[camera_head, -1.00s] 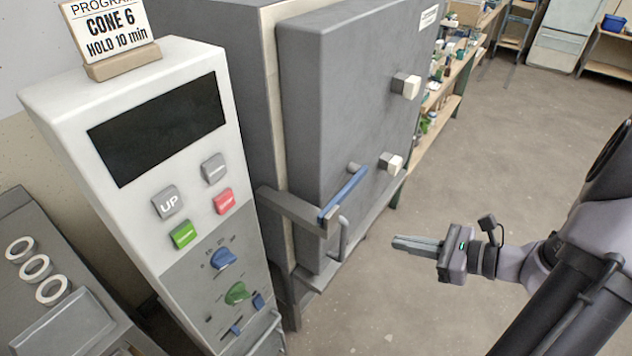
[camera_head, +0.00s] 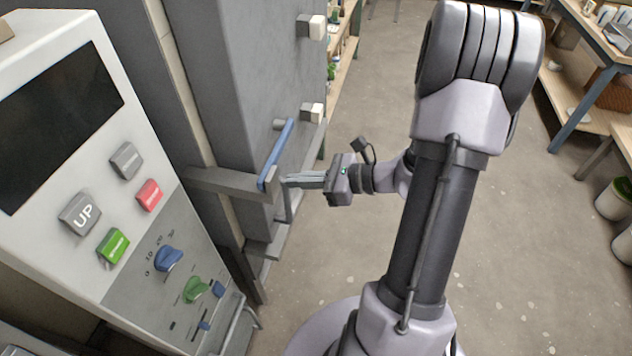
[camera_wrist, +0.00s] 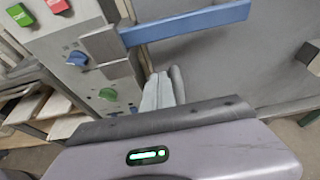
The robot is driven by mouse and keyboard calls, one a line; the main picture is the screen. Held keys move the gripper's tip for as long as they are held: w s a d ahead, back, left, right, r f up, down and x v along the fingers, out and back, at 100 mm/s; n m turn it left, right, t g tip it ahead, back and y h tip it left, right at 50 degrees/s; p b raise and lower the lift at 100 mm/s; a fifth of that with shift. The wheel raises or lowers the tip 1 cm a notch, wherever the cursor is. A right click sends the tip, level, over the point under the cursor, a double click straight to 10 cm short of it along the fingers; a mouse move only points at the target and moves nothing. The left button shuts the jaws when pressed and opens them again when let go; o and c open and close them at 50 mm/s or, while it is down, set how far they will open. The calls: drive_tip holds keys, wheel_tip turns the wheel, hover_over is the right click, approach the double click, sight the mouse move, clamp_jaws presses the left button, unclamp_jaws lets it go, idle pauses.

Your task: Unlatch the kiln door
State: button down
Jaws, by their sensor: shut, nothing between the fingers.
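The grey kiln door (camera_head: 240,80) stands at the centre left in the head view and looks closed. Its blue latch handle (camera_head: 276,154) slants at the end of a grey bar (camera_head: 225,182). In the wrist view the blue handle (camera_wrist: 190,22) runs across the top, joined to a grey block (camera_wrist: 102,44). My gripper (camera_head: 284,181) is shut and empty, its fingertips close to the lower end of the blue handle. In the wrist view the fingers (camera_wrist: 162,90) lie below the handle. I cannot tell whether they touch the latch.
The kiln's control panel (camera_head: 150,225), with buttons and knobs, stands at the left. Pale square knobs (camera_head: 312,112) stick out from the door's right side. Open floor (camera_head: 520,220) lies to the right. Workbenches (camera_head: 585,30) stand at the far right.

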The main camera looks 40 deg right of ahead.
sight(277, 151)
drive_tip(key=r, duration=0.1)
drive_tip(key=w+a+r, duration=0.1)
drive_tip(key=w+r, duration=0.1)
drive_tip(key=shift+a+r+b, duration=0.1)
drive_tip(key=shift+a+b, duration=0.15)
drive_tip(key=shift+b, duration=0.15)
drive_tip(key=shift+r, duration=0.15)
